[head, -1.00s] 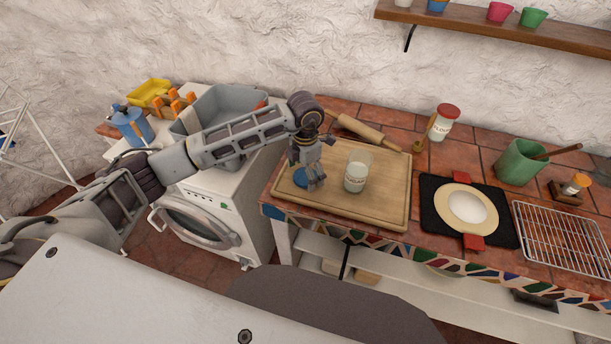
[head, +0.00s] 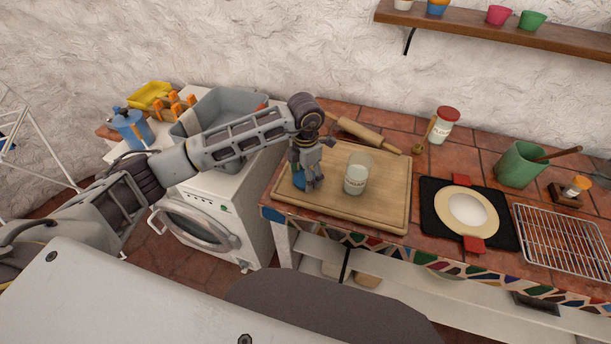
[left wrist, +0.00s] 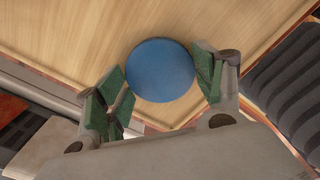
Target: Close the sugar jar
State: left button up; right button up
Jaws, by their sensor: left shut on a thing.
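The sugar jar (head: 356,176) is a clear glass jar with a pale label and white contents. It stands upright and open on the wooden board in the head view. The blue round lid (head: 298,183) is at the left part of the board, to the left of the jar and partly hidden by my fingers. My left gripper (head: 308,186) points down and is shut on the lid. In the left wrist view the lid (left wrist: 160,70) sits between the green-padded fingers (left wrist: 162,88). I cannot tell whether the lid still touches the board. My right gripper is not in view.
The wooden board (head: 385,212) has bare room around the jar. A rolling pin (head: 366,133) lies behind it. A red-lidded jar (head: 443,125), a green pot (head: 519,164), a plate on a black mat (head: 432,227) and a wire rack (head: 560,240) are to the right.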

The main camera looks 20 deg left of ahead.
pick_arm(q)
jog(key=shift+r, duration=0.7)
notch_tip(320, 180, up, 7)
jog(key=shift+f+b, duration=0.1)
jog(key=shift+b, duration=0.5)
jog(key=shift+r, duration=0.75)
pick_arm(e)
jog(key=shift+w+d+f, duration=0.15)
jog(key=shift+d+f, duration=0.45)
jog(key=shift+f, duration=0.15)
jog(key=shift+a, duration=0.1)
